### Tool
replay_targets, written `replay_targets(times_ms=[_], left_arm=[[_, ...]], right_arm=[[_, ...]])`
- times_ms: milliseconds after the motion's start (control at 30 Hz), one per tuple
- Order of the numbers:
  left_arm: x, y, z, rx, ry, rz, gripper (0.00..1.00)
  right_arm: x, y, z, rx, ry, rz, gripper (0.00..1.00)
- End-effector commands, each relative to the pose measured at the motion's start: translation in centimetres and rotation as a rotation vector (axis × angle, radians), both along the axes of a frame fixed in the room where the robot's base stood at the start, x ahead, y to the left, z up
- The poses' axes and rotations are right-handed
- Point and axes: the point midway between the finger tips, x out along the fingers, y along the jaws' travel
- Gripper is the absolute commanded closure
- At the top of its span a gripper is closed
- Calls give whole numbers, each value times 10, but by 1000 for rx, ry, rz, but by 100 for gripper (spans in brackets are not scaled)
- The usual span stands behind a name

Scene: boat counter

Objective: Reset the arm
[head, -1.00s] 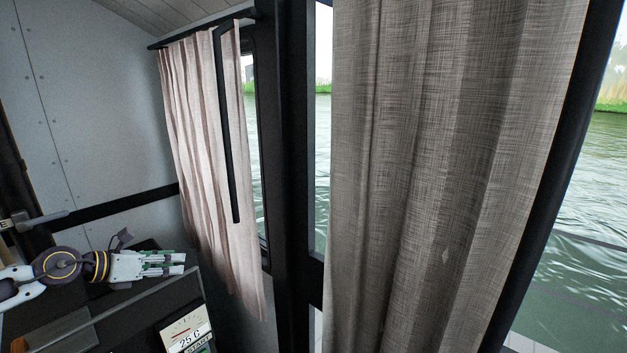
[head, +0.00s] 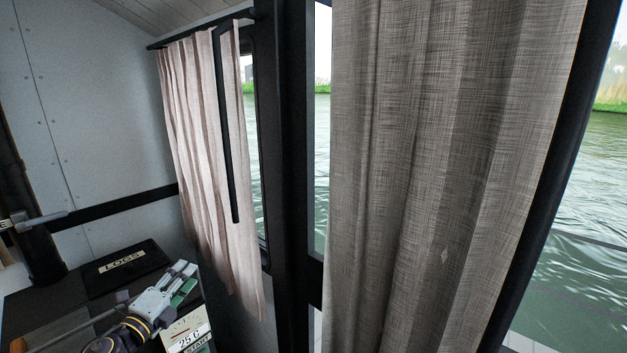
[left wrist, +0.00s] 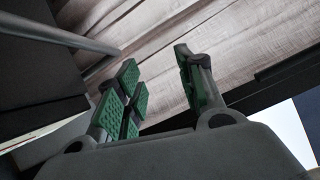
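My left gripper (head: 183,280) is at the lower left of the head view, low over the dark counter, pointing up and to the right. Its fingers are grey with green pads. In the left wrist view the two fingers of this gripper (left wrist: 162,92) stand apart, with a clear gap and nothing between them. My right gripper is in neither view.
A black book marked LOGS (head: 125,265) lies on the counter left of the gripper. A pink curtain (head: 205,150) hangs behind; a grey curtain (head: 430,170) fills the middle.

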Motion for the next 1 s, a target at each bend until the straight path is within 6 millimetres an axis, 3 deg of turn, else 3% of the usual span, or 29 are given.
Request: replay_targets(times_ms=[233,567,1000], left_arm=[[-17,10,-33,-268,96,182,62],[-53,15,-90,-592,268,428,62],[-128,-8,-169,-966,569,747,62]], right_arm=[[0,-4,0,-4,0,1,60],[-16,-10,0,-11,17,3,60],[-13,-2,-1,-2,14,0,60]])
